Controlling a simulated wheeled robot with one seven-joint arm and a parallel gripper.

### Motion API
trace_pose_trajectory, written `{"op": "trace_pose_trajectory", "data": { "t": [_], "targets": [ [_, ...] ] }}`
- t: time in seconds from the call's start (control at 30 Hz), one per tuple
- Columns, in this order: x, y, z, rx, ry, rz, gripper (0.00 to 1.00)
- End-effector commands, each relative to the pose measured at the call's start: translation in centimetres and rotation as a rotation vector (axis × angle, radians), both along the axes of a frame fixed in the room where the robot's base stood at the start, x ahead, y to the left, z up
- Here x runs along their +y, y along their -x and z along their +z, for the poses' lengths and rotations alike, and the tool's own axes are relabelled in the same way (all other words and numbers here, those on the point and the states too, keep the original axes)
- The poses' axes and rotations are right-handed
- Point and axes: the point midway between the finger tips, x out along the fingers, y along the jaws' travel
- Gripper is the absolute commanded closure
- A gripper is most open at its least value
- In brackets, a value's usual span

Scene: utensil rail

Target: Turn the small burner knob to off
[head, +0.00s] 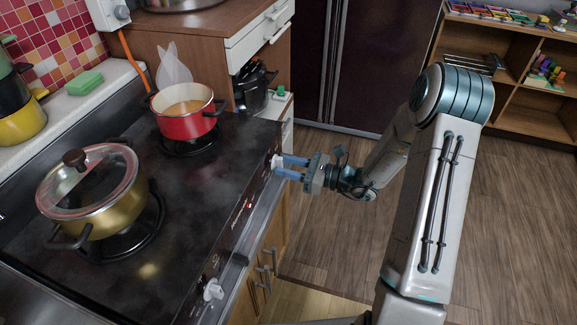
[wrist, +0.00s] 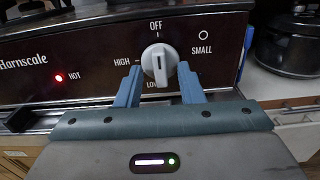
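The small burner knob (wrist: 160,62) is white and sits on the stove's dark front panel, beside the word SMALL. OFF is printed above it, HIGH to its left and LOW below, partly covered. Its raised ridge with a dark line stands roughly upright; I cannot tell which end is the pointer. The knob also shows in the head view (head: 277,161), at the far end of the panel. My gripper (wrist: 160,80) is open, with a blue finger on either side of the knob. In the head view my gripper (head: 285,167) reaches the panel from the right. Finger contact is unclear.
A red light (wrist: 59,77) marked HOT glows left of the knob. A red pot (head: 190,125) stands on the far burner and a lidded gold pot (head: 115,205) on the near one. Another white knob (head: 213,290) is nearer on the panel. Open floor lies to the right.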

Motion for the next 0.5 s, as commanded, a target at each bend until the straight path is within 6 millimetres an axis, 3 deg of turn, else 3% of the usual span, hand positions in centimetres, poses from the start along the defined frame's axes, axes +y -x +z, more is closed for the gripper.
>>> {"op": "trace_pose_trajectory", "data": {
  "t": [0.17,0.5],
  "targets": [
    [-1.9,0.6,0.0,-0.001,0.001,-0.004,0.65],
    [-9.0,3.6,0.0,-0.001,0.001,-0.005,0.65]
  ]
}}
